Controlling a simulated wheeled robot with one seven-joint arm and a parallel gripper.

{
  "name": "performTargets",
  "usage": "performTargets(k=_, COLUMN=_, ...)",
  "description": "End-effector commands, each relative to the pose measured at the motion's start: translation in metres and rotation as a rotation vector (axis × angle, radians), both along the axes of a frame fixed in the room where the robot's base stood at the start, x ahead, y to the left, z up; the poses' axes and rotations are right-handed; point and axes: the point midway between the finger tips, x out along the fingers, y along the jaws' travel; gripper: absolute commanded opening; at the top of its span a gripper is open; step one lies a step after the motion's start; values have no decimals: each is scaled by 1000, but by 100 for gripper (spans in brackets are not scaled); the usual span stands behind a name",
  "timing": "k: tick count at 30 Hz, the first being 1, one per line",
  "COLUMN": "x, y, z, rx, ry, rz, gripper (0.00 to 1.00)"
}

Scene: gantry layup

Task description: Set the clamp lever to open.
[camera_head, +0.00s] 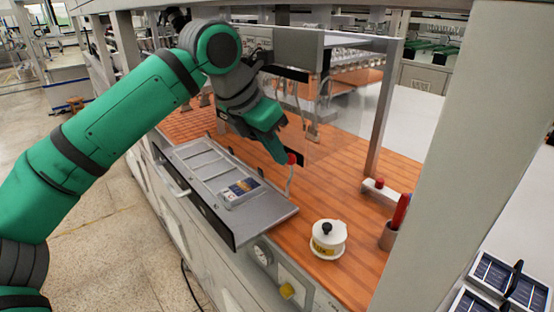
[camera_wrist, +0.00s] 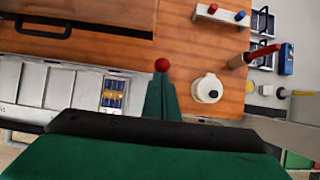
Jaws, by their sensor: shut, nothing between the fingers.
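The clamp lever (camera_head: 289,178) appears to be the thin pale stem with a red ball knob, standing by the right end of the drawer tray in the head view. Its red knob (camera_wrist: 162,65) shows just beyond my fingertips in the wrist view. My gripper (camera_head: 282,158) points down at the knob from the upper left, its fingers shut and empty. In the wrist view my gripper (camera_wrist: 160,78) overlaps the knob's lower edge; I cannot tell whether they touch. The lever's stem and base are hidden there by my fingers.
A pulled-out grey tray (camera_head: 262,212) holds a small panel (camera_head: 238,191). A white lidded pot (camera_head: 328,240), a cup with a red-handled tool (camera_head: 390,236) and a block with knobs (camera_head: 380,190) stand on the wooden top. A post (camera_head: 382,110) rises behind.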

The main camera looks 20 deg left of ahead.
Motion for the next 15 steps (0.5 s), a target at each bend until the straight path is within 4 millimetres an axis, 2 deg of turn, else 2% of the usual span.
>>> performTargets(k=6, x=9, y=-2, z=0, rx=0, ry=1, rz=4, gripper=0)
performTargets(k=15, x=12, y=-2, z=0, rx=0, ry=1, rz=9, gripper=0)
